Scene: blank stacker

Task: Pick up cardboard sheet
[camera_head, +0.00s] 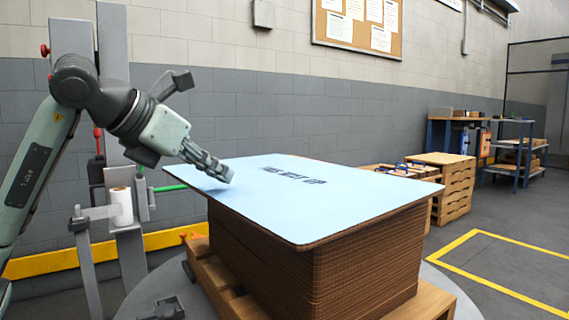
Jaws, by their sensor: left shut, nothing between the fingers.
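A stack of brown cardboard sheets (340,262) stands on a wooden pallet (215,272). The top sheet (345,205) has a light blue face with dark printed lettering, and its edge overhangs the stack a little. My left gripper (228,178) is at the sheet's far left part, tilted down, with its fingers shut and nothing held. The fingertips are at or just above the blue surface; I cannot tell whether they touch.
A grey post with a white roll (121,206) stands left of the stack. Wooden crates (452,185) and a blue workbench (515,160) stand at the back right. A yellow floor outline (505,262) marks open floor at right. A cork board (357,25) hangs on the wall.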

